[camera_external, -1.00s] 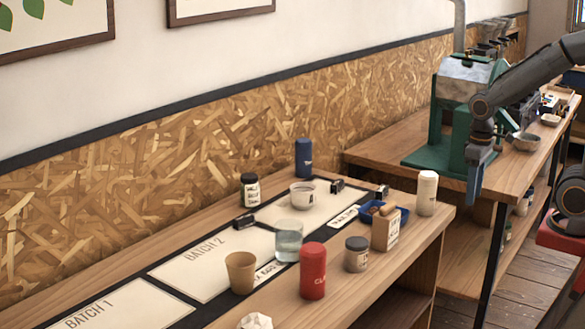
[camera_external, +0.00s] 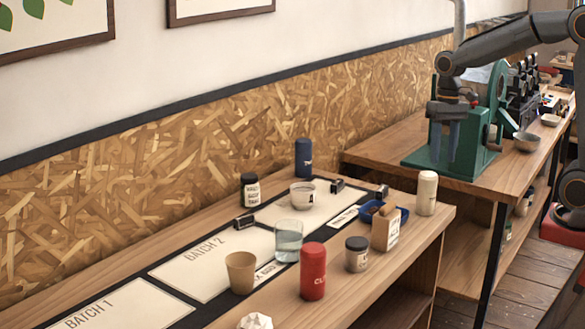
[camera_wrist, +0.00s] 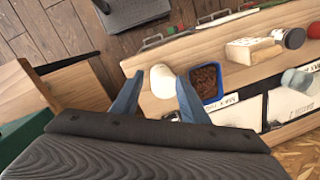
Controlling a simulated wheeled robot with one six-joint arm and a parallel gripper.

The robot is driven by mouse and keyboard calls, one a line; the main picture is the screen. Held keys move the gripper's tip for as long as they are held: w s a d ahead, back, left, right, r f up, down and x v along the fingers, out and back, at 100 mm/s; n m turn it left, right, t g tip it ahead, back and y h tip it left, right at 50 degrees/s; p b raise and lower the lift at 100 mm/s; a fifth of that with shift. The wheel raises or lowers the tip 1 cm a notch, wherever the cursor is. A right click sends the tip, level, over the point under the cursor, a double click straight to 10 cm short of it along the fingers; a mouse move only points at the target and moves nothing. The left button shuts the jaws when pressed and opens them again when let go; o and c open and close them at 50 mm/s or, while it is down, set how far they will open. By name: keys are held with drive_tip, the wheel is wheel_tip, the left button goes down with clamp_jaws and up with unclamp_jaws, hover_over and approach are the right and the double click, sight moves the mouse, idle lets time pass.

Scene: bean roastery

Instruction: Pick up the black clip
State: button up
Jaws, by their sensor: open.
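Three small black clip-like objects are on the near table in the external view: one black clip (camera_external: 244,222) by the upper edge of the BATCH 2 area, another (camera_external: 337,186) near the white cup, and a third (camera_external: 383,191) behind the blue tray. I cannot tell which one the task means. A small dark object (camera_wrist: 275,125) by the mat in the wrist view may be one of them. My gripper (camera_external: 445,146) is open and empty, in front of the green machine, well right of the clips. Its two blue fingers (camera_wrist: 155,84) are spread in the wrist view.
A white tumbler (camera_external: 427,193), blue tray (camera_external: 403,216), paper bag (camera_external: 386,232), dark-lidded jar (camera_external: 357,254), red canister (camera_external: 313,271), glass of water (camera_external: 288,241) and tan cup (camera_external: 240,272) crowd the table. The green machine (camera_external: 427,160) stands on the far bench.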

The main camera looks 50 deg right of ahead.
drive_tip(key=w+d+m+y+p, duration=0.15)
drive_tip(key=w+m, duration=0.35)
drive_tip(key=w, duration=0.5)
drive_tip(key=m+y+p, duration=0.2)
drive_tip(key=m+p, duration=0.1)
drive_tip(key=m, duration=0.2)
hover_over(382, 188)
drive_tip(key=d, duration=0.3)
wheel_tip(382, 188, down, 3)
drive_tip(key=shift+m, duration=0.5)
drive_tip(key=f, duration=0.3)
drive_tip(key=a+f+p, duration=0.1)
drive_tip(key=f, duration=0.3)
drive_tip(key=a+f+p, duration=0.1)
drive_tip(key=f, duration=0.3)
drive_tip(key=shift+f, duration=0.25)
drive_tip(key=shift+a+f+h, duration=0.2)
drive_tip(key=shift+f+h, duration=0.05)
drive_tip(key=shift+f, duration=0.3)
clamp_jaws()
